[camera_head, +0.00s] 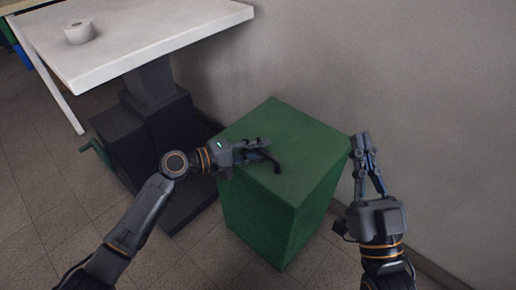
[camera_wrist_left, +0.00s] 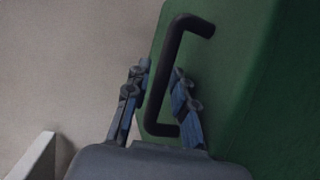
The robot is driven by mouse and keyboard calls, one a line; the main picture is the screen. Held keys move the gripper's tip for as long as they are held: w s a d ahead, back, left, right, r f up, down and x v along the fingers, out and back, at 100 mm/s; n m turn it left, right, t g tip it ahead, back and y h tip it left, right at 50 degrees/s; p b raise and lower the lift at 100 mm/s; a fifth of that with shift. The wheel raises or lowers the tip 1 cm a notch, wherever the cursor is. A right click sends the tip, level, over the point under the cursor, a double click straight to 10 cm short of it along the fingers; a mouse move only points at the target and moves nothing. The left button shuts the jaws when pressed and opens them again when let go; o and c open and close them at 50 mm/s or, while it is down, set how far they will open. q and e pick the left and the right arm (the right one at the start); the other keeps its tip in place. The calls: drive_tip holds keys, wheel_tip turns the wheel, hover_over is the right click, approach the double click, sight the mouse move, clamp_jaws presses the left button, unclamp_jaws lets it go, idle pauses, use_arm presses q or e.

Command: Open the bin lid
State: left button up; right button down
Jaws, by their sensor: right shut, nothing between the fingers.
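The green bin (camera_head: 270,199) stands on the floor against the wall, its flat top shut. A black bar handle (camera_head: 275,165) is on the top; it also shows as a bracket shape in the left wrist view (camera_wrist_left: 165,68). My left gripper (camera_head: 262,151) is at the handle over the bin's top. In the left wrist view its fingers (camera_wrist_left: 160,78) are apart, one on each side of the handle bar; I cannot tell whether they touch it. My right gripper (camera_head: 362,138) is shut and empty, to the right of the bin near the wall.
A white table (camera_head: 150,45) with a white roll (camera_head: 79,33) on it stands at the upper left. Dark boxes (camera_head: 150,135) are under the table, left of the bin. The wall (camera_head: 420,100) is close behind and right. Tiled floor shows at the lower left.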

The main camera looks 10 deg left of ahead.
use_arm(q)
clamp_jaws()
